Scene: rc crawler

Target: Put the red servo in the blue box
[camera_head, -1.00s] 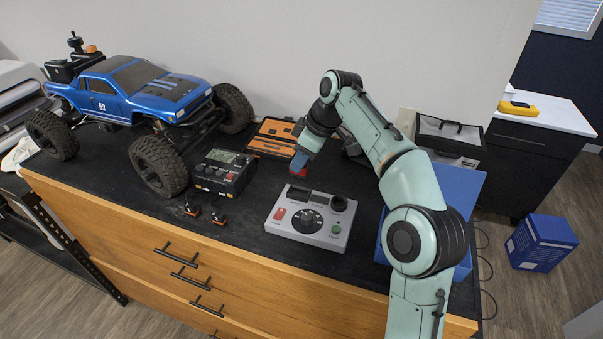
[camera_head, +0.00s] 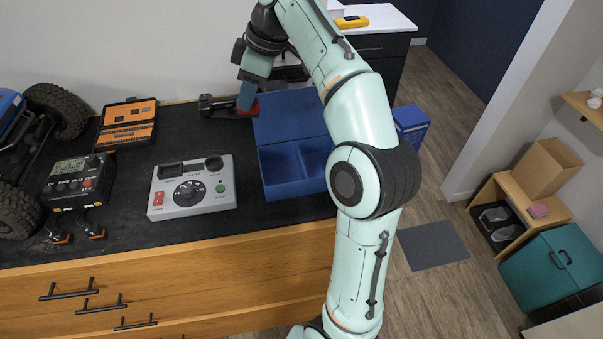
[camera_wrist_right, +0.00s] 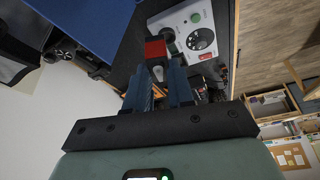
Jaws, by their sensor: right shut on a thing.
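The red servo (camera_head: 248,109) is between the fingertips of my right gripper (camera_head: 247,95), above the black worktop at the back left of the blue box. In the right wrist view the red servo (camera_wrist_right: 155,48) shows at the tips of the blue fingers of the right gripper (camera_wrist_right: 160,72), which is shut on it. The blue box (camera_head: 291,190) stands open on the worktop's right end, with compartments at the front and a flat blue panel behind. My right arm hides part of its right side. My left gripper is out of view.
A grey control panel (camera_head: 193,187) stands left of the box. A black tool (camera_head: 215,104) lies behind, close to the gripper. An orange case (camera_head: 127,123), a black meter (camera_head: 78,182) and the blue crawler (camera_head: 9,103) are further left. Bare worktop lies between panel and tool.

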